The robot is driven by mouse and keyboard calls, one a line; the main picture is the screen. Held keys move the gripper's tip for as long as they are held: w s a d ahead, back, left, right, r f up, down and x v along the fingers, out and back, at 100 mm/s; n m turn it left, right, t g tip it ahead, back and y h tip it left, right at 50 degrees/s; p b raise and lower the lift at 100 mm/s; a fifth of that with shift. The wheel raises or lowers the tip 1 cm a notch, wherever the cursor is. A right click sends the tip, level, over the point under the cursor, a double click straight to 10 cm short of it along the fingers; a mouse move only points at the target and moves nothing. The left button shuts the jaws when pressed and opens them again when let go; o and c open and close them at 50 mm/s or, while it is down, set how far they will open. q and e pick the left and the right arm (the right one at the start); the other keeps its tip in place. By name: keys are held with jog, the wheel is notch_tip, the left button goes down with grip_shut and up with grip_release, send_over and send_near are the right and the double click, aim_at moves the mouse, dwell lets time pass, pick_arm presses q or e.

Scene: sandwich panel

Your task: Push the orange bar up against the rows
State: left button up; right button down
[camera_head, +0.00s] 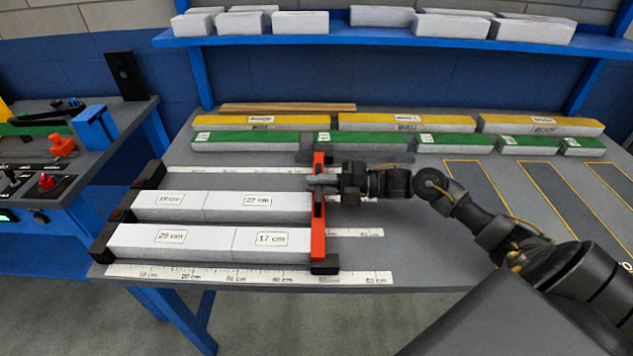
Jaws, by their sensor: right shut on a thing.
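The orange bar (318,236) stands upright along the right side of two rows of white blocks on the grey table. The near row (210,242) has blocks marked about 25 cm and 17 cm. The far row (222,206) has two blocks, the right one marked 27 cm. The bar is close to the right ends of both rows; I cannot tell whether it touches each. A black stop (128,212) lies at their left ends. My right gripper (324,181) is shut on the bar's far part. My left gripper is not in view.
Rulers (250,274) run along the rows. Green-topped blocks (258,140) and yellow-topped blocks (290,122) line the table's back, with white blocks on a blue shelf (400,36) above. Yellow-outlined areas (540,190) on the right are empty. A side bench (80,180) stands left.

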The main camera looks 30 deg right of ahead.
jog(key=shift+a, duration=0.1)
jog(key=c, duration=1.8)
grip_release()
jog(key=o, duration=0.4)
jog(key=shift+w+a, duration=0.15)
jog(key=shift+a, duration=0.05)
jog(key=shift+d, duration=0.15)
